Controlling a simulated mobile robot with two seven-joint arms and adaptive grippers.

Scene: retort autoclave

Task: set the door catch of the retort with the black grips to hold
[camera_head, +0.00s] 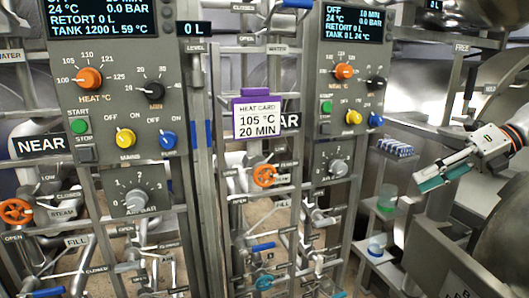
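A grey post with a small label reading FREE (461,48) stands at the upper right. My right gripper (444,177), white with teal finger pads, reaches in from the right and points left and down. It is in front of the metalwork, and nothing shows held in it. The gap between its fingers is not clear. My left gripper is out of view.
Two grey control panels (95,100) (318,110) with knobs stand at left and centre. A heat card (257,118) reads 105 °C, 20 MIN. Valves and pipes fill the space below. Small shelves hold a blue-white rack (395,147) and a green-tinted cup (387,198), left of my gripper.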

